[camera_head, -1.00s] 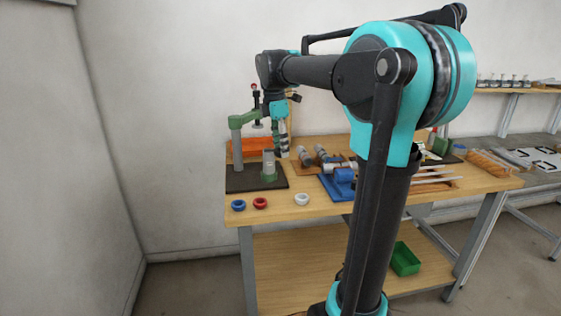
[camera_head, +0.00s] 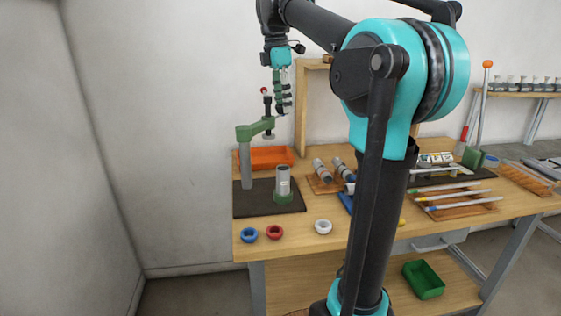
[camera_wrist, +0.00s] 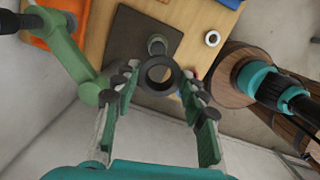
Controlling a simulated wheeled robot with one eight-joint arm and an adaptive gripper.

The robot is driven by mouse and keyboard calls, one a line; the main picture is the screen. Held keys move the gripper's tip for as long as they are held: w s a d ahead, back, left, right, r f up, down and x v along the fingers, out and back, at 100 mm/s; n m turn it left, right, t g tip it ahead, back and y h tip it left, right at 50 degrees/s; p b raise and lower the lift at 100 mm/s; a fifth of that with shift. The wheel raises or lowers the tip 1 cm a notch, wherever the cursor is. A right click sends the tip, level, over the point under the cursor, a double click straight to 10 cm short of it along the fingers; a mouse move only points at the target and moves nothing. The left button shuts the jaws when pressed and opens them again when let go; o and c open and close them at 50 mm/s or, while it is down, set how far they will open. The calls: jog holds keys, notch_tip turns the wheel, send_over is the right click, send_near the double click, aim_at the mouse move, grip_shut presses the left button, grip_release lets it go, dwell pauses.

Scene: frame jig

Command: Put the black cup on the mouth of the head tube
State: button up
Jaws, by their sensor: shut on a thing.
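The black cup (camera_wrist: 159,75) shows in the wrist view as a dark ring between the fingertips of my gripper (camera_wrist: 160,92), which is shut on it. In the head view my gripper (camera_head: 283,108) hangs high above the bench, pointing down; the cup is too small to make out clearly there. The head tube (camera_head: 284,181) is a grey upright tube in a green holder on a dark base plate. It also shows in the wrist view (camera_wrist: 157,44), just beyond the cup. The cup is apart from the tube, well above it.
A green jig arm on a grey post (camera_head: 245,165) stands left of the tube. Blue (camera_head: 249,234), red (camera_head: 275,232) and white (camera_head: 323,227) cups lie along the front edge. An orange tray (camera_head: 265,157) is behind. Grey tubes (camera_head: 322,171) lie to the right.

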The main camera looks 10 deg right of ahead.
aim_at(284, 168)
notch_tip(284, 168, down, 19)
jog(key=shift+r, duration=0.15)
dwell(0.4)
jog(key=o, duration=1.1)
jog(key=r, duration=0.4)
jog(key=a+r, duration=0.1)
jog(key=r, duration=0.7)
jog(key=shift+s+a, duration=0.2)
